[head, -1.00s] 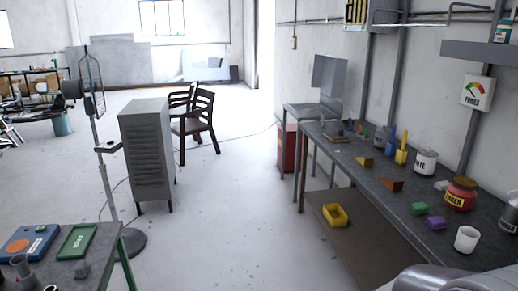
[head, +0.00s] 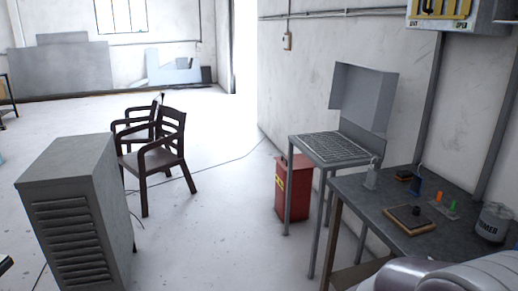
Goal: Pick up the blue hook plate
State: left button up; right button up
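I cannot make out a blue hook plate in the head view. A small dark blue upright item (head: 416,187) stands on the workbench (head: 372,208) at the right, too small to identify for sure. Neither of my grippers shows. A pale grey rounded part of my own body fills the bottom right corner and hides the near part of the workbench.
A grey louvred cabinet (head: 75,215) stands at the left front, with dark wooden chairs (head: 160,158) behind it. A grey stand with a grid top (head: 332,150) and a red bin (head: 293,187) are beyond the workbench. The floor between cabinet and bench is clear.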

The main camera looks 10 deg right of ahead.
aim_at(417, 185)
jog(key=i+l+z, duration=0.25)
jog(key=i, duration=0.8)
jog(key=i+j+z, duration=0.1)
jog(key=i+z, duration=0.2)
jog(key=i, duration=0.75)
jog(key=i+j+z, duration=0.1)
jog(key=i+z, duration=0.25)
jog(key=i+j+z, duration=0.2)
jog(key=i+z, duration=0.15)
jog(key=i+j+z, duration=0.35)
jog(key=i, duration=0.15)
jog(key=i+j+z, duration=0.15)
jog(key=z, duration=0.2)
jog(key=i+j+z, duration=0.2)
jog(key=z, duration=0.15)
jog(key=i+j+z, duration=0.35)
jog(key=k+l, duration=0.05)
jog(key=l, duration=0.05)
